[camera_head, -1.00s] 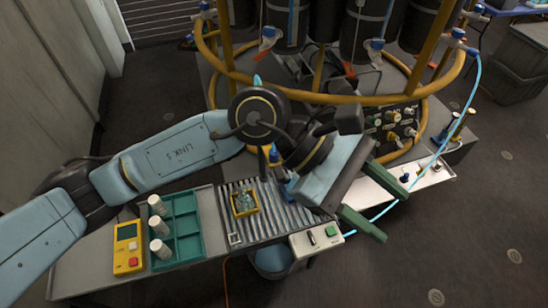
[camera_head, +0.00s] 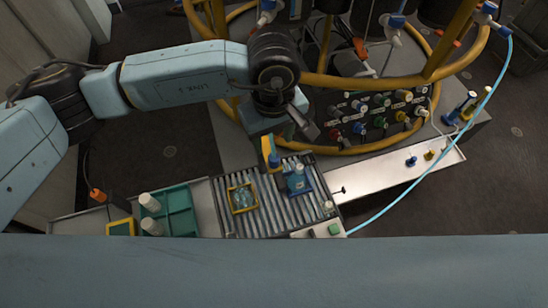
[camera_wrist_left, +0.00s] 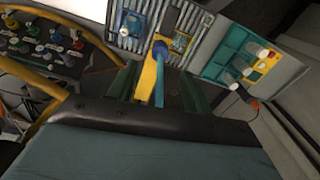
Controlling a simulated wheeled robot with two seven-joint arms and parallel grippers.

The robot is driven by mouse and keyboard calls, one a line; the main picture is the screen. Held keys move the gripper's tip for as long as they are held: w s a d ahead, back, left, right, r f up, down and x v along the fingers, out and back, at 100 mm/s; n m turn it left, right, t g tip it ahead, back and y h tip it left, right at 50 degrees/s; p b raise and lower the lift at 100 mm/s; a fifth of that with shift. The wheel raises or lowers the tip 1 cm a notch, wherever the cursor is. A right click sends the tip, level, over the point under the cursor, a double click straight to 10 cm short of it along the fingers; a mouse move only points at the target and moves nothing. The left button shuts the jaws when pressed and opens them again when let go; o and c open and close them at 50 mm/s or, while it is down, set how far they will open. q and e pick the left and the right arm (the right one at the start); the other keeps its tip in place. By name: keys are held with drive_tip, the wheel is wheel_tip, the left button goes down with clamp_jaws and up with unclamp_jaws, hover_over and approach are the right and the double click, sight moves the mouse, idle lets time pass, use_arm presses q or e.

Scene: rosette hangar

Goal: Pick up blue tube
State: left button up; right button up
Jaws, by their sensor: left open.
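An upright blue tube with a darker blue top (camera_wrist_left: 159,80) stands beside a yellow upright piece (camera_wrist_left: 146,80) in the left wrist view. In the head view its blue top (camera_head: 274,159) shows just below my left wrist, by the yellow piece (camera_head: 267,145). My left gripper (camera_wrist_left: 160,92) is open, with dark green fingers on either side of the tube and the yellow piece; I cannot tell whether they touch. In the head view my left gripper (camera_head: 279,132) points down and is partly hidden by the wrist. My right gripper is out of view.
A light blue hose (camera_head: 432,160) hangs from the yellow ring frame (camera_head: 390,86) to the bench. A yellow-edged tray (camera_head: 232,208) and a blue holder (camera_head: 299,187) sit on the ribbed rack. A green tray (camera_head: 182,222) with white vials stands left. A blue-grey bar covers the bottom.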

sight(274, 157)
use_arm(q)
drive_tip(key=shift+f, duration=1)
drive_tip(key=shift+f+p, duration=0.3)
drive_tip(key=shift+f, duration=0.35)
wheel_tip(274, 157, down, 4)
drive_tip(key=shift+s+r+p, duration=0.15)
drive_tip(key=shift+r+p, duration=0.1)
drive_tip(key=shift+p, duration=0.1)
drive_tip(key=shift+d+f, duration=0.1)
drive_tip(key=shift+f, duration=0.25)
drive_tip(key=c, duration=1)
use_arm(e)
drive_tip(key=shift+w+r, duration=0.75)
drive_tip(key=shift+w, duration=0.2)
